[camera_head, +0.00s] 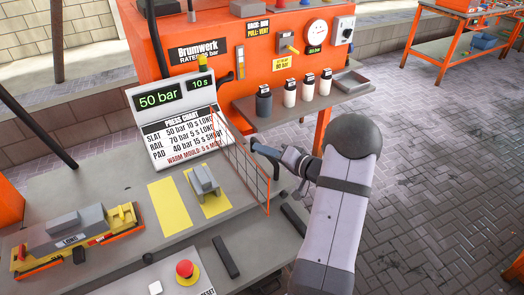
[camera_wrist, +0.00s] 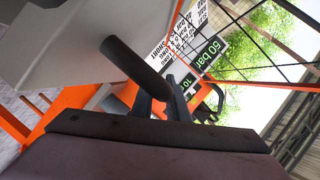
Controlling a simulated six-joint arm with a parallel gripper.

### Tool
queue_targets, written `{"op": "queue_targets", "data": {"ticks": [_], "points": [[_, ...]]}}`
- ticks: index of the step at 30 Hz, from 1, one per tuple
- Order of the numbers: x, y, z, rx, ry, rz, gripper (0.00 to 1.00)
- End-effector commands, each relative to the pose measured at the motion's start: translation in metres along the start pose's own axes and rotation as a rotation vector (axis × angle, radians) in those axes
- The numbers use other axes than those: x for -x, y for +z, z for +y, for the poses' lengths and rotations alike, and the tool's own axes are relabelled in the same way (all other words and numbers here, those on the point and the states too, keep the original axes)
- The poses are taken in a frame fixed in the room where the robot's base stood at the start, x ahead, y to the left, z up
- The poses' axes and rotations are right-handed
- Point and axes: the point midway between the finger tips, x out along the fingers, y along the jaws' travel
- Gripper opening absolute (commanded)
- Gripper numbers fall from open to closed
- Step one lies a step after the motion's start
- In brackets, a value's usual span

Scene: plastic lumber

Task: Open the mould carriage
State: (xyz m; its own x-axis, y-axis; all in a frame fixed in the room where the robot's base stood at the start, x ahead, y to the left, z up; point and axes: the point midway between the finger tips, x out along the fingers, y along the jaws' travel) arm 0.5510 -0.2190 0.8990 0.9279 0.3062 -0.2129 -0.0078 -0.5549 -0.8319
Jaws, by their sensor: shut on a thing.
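My gripper (camera_head: 284,160) is at the right end of the bench, just past the orange wire guard. It is shut on a dark round bar (camera_head: 264,149), which looks like a handle. In the wrist view the dark bar (camera_wrist: 138,66) runs between my two dark fingers (camera_wrist: 163,104), beside a grey panel (camera_wrist: 70,35). My arm and the guard hide what the bar joins, so I cannot tell how far the carriage is open. A yellow and orange mould-like unit with grey blocks (camera_head: 75,232) sits at the left of the bench.
The orange wire guard (camera_head: 243,165) stands upright close to my gripper. A grey block (camera_head: 203,180) lies on a yellow patch of the bench. A shelf with several small canisters (camera_head: 290,93) is behind my arm. A red stop button (camera_head: 185,269) is at the front.

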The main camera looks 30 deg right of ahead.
Motion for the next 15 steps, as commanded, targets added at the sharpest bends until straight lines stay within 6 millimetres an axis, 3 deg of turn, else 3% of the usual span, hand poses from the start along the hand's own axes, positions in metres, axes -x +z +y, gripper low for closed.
{"op": "queue_targets", "data": {"ticks": [2,3,5,15], "points": [[-0.0006,-0.0013,-0.0008,0.000,-0.001,0.004,0.00],[-0.0006,-0.0013,-0.0009,0.000,-0.001,0.004,0.19],[-0.0007,-0.0012,-0.0010,0.000,-0.001,0.003,0.33],[0.0009,-0.0006,-0.0007,0.001,-0.001,0.002,0.33]]}}
